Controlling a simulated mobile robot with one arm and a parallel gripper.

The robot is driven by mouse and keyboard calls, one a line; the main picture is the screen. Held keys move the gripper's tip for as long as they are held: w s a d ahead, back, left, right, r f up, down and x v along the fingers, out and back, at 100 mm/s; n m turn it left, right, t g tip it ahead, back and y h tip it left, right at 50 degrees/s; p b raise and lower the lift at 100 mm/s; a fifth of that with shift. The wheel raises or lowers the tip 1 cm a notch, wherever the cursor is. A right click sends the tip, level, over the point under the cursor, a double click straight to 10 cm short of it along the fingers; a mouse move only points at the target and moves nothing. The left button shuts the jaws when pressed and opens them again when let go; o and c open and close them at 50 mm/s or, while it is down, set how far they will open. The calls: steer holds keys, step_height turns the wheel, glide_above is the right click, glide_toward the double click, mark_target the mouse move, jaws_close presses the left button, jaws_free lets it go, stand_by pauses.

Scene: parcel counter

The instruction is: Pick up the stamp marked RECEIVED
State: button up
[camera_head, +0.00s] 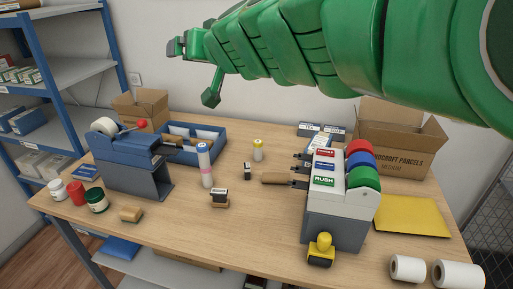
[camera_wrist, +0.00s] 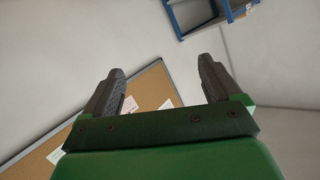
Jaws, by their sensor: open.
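I cannot read the word RECEIVED on any stamp. My gripper (camera_head: 174,48) is high above the back of the table, well clear of everything. In the wrist view its two dark fingers (camera_wrist: 160,88) are apart with nothing between them.
The grey dispenser (camera_head: 333,232) carries coloured rolls and a RUSH label. A blue tape dispenser (camera_head: 132,176), jars and a blue tray (camera_head: 207,158) stand left. A carton (camera_head: 398,150) is at back right, white rolls at front right. The centre-front tabletop (camera_head: 230,235) is mostly bare.

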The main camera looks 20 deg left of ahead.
steer(key=w+a+f+m+t+h, duration=0.3)
steer(key=m+h, duration=0.2)
steer(key=h, duration=0.4)
glide_above(218, 193)
steer(key=s+d, duration=0.1)
steer(key=s, duration=0.3)
step_height(218, 193, down, 12)
steer(key=shift+t, duration=0.3)
step_height(218, 193, down, 29)
steer(key=shift+s+d, duration=0.1)
steer(key=shift+s, duration=0.05)
steer(key=shift+x, duration=3.95)
steer(key=shift+s, duration=0.1)
steer(key=c, duration=1.1)
steer(key=shift+o, duration=0.2)
